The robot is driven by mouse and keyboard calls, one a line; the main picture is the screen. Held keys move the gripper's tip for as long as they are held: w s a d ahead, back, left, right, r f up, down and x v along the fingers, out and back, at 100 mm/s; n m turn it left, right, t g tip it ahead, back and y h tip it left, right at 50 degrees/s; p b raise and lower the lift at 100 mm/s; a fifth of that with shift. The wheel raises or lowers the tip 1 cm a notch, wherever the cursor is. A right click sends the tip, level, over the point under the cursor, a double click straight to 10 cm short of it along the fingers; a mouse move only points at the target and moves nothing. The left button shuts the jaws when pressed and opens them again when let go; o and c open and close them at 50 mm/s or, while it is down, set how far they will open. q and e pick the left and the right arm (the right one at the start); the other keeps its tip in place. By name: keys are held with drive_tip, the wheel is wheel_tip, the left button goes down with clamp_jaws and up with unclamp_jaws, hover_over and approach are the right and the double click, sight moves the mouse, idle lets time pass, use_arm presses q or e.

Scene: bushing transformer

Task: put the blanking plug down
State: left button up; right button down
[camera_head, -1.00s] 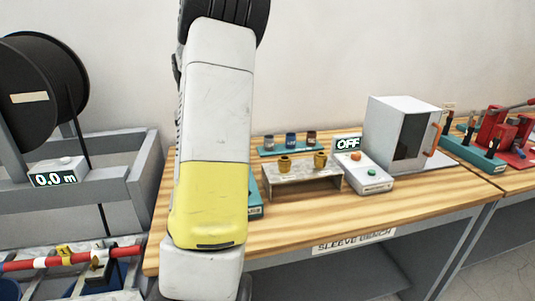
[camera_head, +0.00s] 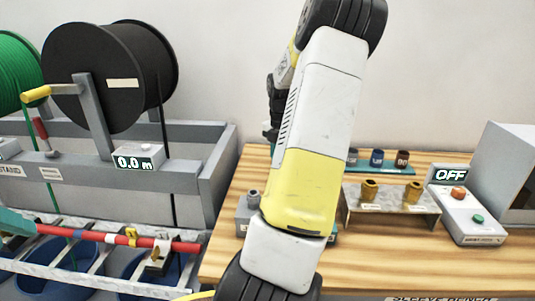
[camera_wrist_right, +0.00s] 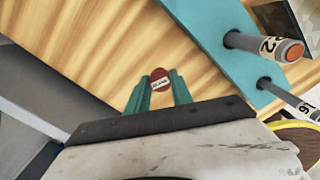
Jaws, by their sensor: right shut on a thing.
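The blanking plug (camera_wrist_right: 160,78), a red disc with a white label, sits between the teal fingertips of my right gripper (camera_wrist_right: 160,92) in the right wrist view. The gripper is shut on it, over the bare wood of the bench (camera_wrist_right: 85,45). I cannot tell whether the plug touches the wood. My left gripper does not show clearly in either view.
A teal base (camera_wrist_right: 205,30) with grey labelled pins (camera_wrist_right: 262,44) stands right of the plug in the wrist view. In the head view, a stand with brass bushings (camera_head: 395,205) and an OFF control box (camera_head: 465,215) are to the right. A black cable reel (camera_head: 105,75) is left.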

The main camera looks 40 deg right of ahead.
drive_tip(key=w+d, duration=0.1)
drive_tip(key=w, duration=0.3)
drive_tip(key=w+d+f, duration=0.1)
drive_tip(key=w, duration=0.4)
drive_tip(key=w+d, duration=0.2)
drive_tip(key=w, duration=0.3)
drive_tip(key=shift+w+d+f, duration=0.1)
drive_tip(key=shift+w+f, duration=0.15)
drive_tip(key=shift+f, duration=1.75)
drive_tip(key=shift+f, duration=0.1)
drive_tip(key=c, duration=1.1)
unclamp_jaws()
